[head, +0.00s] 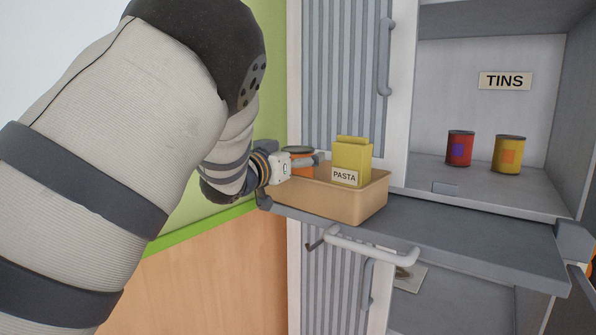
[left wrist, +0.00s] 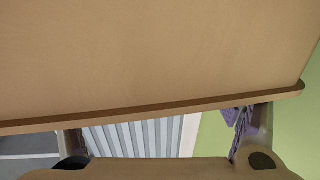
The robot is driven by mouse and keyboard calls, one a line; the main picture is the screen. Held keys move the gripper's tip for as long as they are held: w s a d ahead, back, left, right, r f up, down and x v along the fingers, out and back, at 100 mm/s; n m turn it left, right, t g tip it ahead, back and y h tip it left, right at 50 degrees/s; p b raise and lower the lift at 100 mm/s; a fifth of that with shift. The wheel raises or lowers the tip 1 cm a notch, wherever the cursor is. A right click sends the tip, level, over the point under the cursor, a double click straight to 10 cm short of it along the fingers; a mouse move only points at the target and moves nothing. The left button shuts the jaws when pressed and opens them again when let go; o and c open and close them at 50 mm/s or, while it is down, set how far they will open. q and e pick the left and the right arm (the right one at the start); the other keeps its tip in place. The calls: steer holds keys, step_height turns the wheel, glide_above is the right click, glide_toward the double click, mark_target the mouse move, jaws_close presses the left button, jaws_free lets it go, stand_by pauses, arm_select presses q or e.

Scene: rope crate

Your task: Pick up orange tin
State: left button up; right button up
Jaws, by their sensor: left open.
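The orange tin (head: 302,172) stands in the left end of a tan crate (head: 345,209), with its dark top showing above the rim. My left gripper (head: 310,160) is at the tin, with a grey finger across its upper front. It is open; the head view does not show whether it touches the tin. In the left wrist view the crate (left wrist: 160,60) fills the upper part, and the fingers (left wrist: 158,140) stand wide apart below, partly behind its rim. The tin is not visible there. My right gripper is not in view.
A yellow pasta box (head: 352,155) stands in the crate, right of the tin. The crate sits on a grey shelf (head: 460,235) with free room to its right. A red tin (head: 460,149) and a yellow tin (head: 508,155) stand in the compartment under the TINS sign (head: 505,81).

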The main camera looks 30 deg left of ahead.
arm_select(q)
steer(key=shift+w+a, duration=0.1)
steer(key=shift+w, duration=0.65)
steer(key=shift+s, duration=0.1)
steer(key=shift+c, duration=0.5)
steer(key=shift+r, duration=0.1)
steer(key=c, duration=1.5)
step_height(320, 180, up, 10)
steer(key=shift+c, duration=0.2)
